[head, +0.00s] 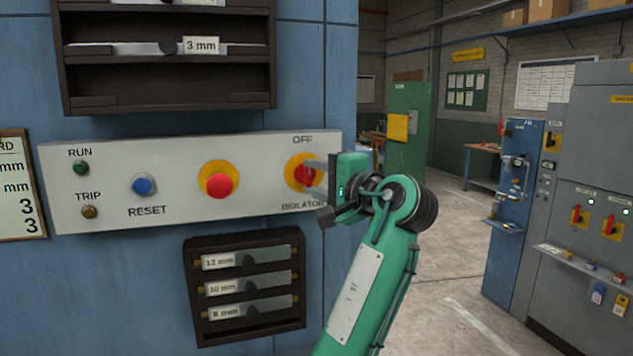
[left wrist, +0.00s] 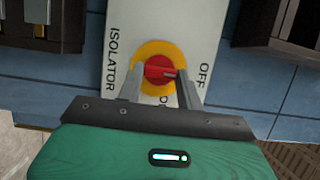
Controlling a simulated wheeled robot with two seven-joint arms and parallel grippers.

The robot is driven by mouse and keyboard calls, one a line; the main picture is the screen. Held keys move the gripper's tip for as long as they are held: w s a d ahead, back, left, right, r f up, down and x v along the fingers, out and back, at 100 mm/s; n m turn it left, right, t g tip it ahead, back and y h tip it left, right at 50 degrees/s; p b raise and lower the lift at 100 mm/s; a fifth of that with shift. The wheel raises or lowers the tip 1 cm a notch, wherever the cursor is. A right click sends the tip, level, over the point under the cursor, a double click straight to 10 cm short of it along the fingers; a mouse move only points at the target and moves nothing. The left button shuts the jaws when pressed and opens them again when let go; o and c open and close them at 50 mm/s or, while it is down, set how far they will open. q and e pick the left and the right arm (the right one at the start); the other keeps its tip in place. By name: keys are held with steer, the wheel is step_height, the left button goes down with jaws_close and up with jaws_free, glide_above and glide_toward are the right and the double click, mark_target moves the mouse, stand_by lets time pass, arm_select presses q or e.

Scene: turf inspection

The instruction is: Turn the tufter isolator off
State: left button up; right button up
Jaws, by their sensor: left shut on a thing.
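The tufter isolator is a red rotary handle on a yellow disc (head: 293,165), at the right end of a pale control panel (head: 110,205). OFF is printed above it and ISOLATOR below it. My left gripper (head: 311,178) reaches it from the right, its fingers at the handle. In the left wrist view, the two fingers (left wrist: 160,80) are shut on the red handle (left wrist: 158,69), one on each side, with the yellow disc (left wrist: 150,49) behind. OFF is on the right there, ISOLATOR on the left; another label is mostly hidden by my gripper. The handle's exact angle is hard to tell.
The same panel has a red stop button (head: 219,184), a blue RESET button (head: 144,185), and RUN and TRIP lamps. Dark gauge racks are above (head: 167,90) and below (head: 196,325). Open floor (head: 455,270) lies right; grey cabinets (head: 590,160) with other red handles stand farther off.

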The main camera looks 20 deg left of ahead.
arm_select(q)
steer(key=shift+f, duration=0.1)
stand_by(0.3)
steer(key=o, duration=1)
